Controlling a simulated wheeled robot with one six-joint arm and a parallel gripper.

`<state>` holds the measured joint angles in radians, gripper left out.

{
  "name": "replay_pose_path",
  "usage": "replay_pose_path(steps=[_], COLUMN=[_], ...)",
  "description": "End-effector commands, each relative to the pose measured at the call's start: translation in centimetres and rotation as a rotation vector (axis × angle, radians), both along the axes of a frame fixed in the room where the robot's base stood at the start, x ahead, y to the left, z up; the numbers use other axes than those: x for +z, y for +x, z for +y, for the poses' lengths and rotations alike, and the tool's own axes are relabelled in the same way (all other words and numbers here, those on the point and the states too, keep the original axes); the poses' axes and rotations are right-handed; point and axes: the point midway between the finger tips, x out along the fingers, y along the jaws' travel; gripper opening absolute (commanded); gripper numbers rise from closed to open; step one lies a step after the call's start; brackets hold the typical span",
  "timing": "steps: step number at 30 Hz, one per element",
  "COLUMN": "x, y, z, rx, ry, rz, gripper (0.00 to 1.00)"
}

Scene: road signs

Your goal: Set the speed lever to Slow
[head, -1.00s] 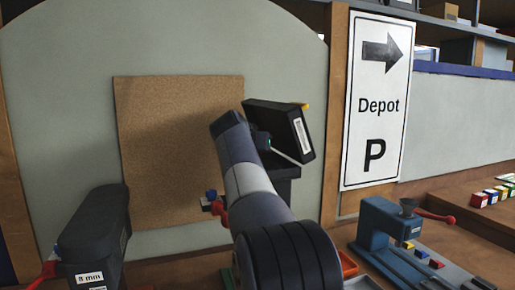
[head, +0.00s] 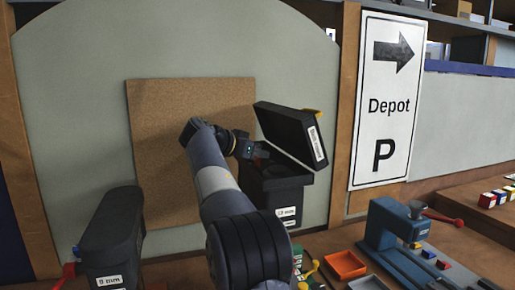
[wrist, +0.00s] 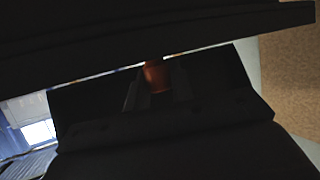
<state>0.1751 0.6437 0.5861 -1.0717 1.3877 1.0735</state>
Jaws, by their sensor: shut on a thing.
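A black machine (head: 280,192) with its hinged lid (head: 288,132) tilted up stands right of centre in the head view. My gripper (head: 262,152) reaches into the gap under the lid from the left. In the dim wrist view my gripper (wrist: 155,88) is shut on a small orange-red knob (wrist: 154,76) between its dark fingers. It looks like a lever's knob, but its base is hidden in shadow. No speed marking or "Slow" label can be read, so the lever's setting cannot be told.
Another black machine (head: 112,240) stands at lower left. An orange tray (head: 345,264) and a blue press (head: 400,235) with a red handle are at right. A cork board (head: 160,140) hangs behind my arm. A Depot sign (head: 387,105) stands at back right.

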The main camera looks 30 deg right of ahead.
Motion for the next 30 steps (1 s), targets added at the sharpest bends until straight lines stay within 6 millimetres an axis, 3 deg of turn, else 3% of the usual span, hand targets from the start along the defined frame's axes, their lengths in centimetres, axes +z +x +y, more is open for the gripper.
replay_pose_path(steps=[7, 8, 15, 23, 30], x=[0.0, 0.0, 0.0, 0.0, 1.1], y=[0.0, 0.0, 0.0, 0.0, -0.5], z=[0.0, 0.0, 0.0, 0.2, 3.2], rx=[0.001, 0.002, 0.003, 0.003, 0.007], ry=[-0.001, 0.0, -0.001, -0.001, 0.0], rz=[-0.002, -0.002, -0.001, -0.001, -0.003], gripper=[0.0, 0.24, 0.44, 0.44, 0.44])
